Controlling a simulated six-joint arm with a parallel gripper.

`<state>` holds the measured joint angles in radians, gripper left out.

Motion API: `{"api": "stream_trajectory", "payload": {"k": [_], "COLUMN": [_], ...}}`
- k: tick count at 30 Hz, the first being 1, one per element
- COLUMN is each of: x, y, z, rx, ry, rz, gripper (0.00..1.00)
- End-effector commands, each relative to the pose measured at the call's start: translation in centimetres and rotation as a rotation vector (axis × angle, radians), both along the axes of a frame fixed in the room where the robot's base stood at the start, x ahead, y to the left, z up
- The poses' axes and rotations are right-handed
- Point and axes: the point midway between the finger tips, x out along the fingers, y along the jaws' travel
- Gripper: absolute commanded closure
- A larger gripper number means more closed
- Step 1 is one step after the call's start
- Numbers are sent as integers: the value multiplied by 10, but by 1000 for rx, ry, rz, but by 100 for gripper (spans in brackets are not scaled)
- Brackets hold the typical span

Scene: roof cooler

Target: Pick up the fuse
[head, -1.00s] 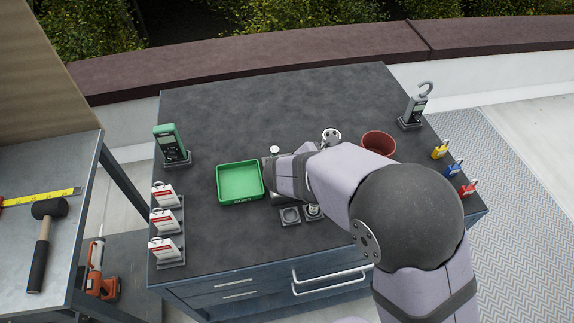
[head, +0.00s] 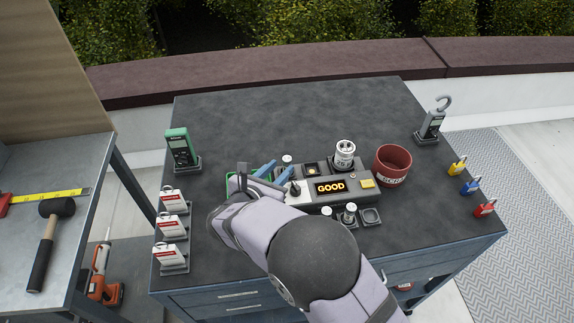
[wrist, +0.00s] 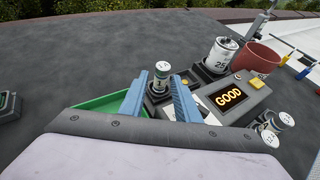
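Several fuse-like white cylinders are in view. One (wrist: 161,76) stands upright in a dark holder left of the tester; in the head view its white top (head: 287,158) shows beyond my fingertips. Two more, one (head: 327,213) and another (head: 349,211), stand in holders in front of the tester. Which one the task means I cannot tell. My gripper (head: 274,170) is open above the green tray (wrist: 108,104). In the wrist view its blue fingers (wrist: 160,88) appear on either side of the first cylinder. Whether that cylinder is actually between them I cannot tell.
The grey tester (head: 318,201) displays GOOD. An empty holder (head: 371,217) sits at front right. White-and-red boxes (head: 172,228) line the left edge. The back of the table is clear.

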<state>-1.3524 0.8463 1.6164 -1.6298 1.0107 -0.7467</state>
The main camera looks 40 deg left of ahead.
Motion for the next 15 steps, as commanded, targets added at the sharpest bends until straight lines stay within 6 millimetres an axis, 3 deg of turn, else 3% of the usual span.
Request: {"api": "stream_trajectory", "payload": {"k": [5, 15], "x": [8, 44], "y": [0, 6], "z": [-1, -16], "rx": [0, 0], "ry": [1, 1], "rz": [-2, -1], "gripper": [71, 71]}}
